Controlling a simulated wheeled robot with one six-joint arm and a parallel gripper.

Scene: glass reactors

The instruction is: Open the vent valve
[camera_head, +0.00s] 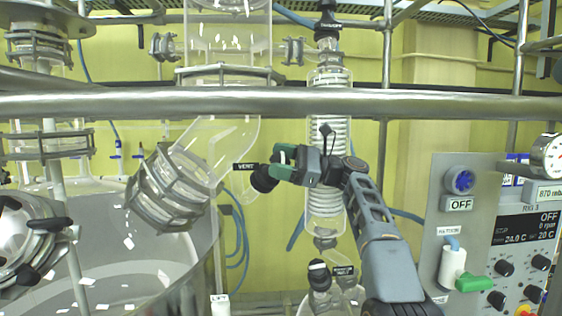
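The vent valve shows as a round black knob (263,180) below a small black VENT label (246,166), beside the slanted glass neck at the middle of the view. My gripper (276,170), dark with green parts, comes in from the right with its fingertips at the knob. The fingertips overlap the knob in the picture, so I cannot tell whether they touch it or are closed on it. The valve's stem and body are mostly hidden behind the knob and the gripper.
A thick metal rail (280,104) crosses the view above my arm. A coiled glass condenser (328,215) stands behind my gripper. A control panel (525,240) and a green-handled tap (472,284) are at right. A large glass vessel (185,255) fills the lower left.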

